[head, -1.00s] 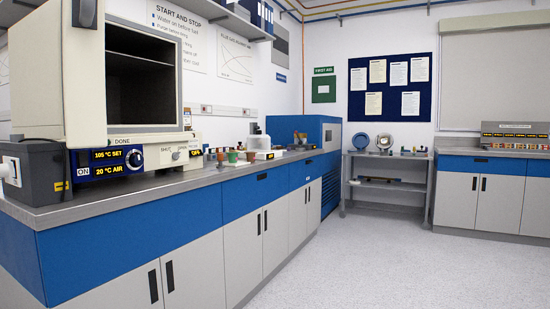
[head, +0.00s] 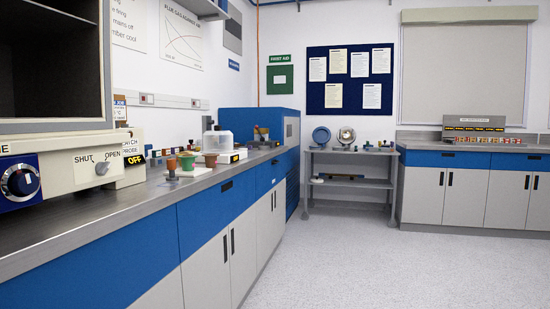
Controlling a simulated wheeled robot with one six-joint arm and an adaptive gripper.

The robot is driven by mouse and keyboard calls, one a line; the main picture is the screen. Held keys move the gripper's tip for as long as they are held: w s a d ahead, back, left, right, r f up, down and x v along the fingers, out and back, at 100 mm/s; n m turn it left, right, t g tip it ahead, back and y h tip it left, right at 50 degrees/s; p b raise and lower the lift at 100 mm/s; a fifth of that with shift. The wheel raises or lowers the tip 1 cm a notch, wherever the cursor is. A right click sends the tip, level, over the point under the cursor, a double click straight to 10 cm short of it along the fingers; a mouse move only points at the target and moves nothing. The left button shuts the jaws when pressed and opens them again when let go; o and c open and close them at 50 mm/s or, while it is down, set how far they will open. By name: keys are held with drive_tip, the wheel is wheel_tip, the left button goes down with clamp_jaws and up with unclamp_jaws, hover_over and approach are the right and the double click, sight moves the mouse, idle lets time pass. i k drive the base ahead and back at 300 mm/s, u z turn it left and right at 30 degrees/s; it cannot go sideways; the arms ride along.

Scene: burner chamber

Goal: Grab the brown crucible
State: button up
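On the left bench (head: 130,212), past the oven, stand several small cup-like pieces. One is an orange-brown cup (head: 210,159), probably the brown crucible. A green cup (head: 186,161) stands just left of it, and a small brown piece (head: 171,167) with a dark base is further left. They are too small to tell their exact shapes. My gripper is not in view.
A white balance-like device (head: 216,144) stands behind the cups. A grey shelf table (head: 350,155) is at the back. The floor (head: 340,250) to the right is clear.

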sight(211, 159)
drive_tip(key=z, duration=0.2)
drive_tip(key=i, duration=1.6)
drive_tip(key=u, duration=0.2)
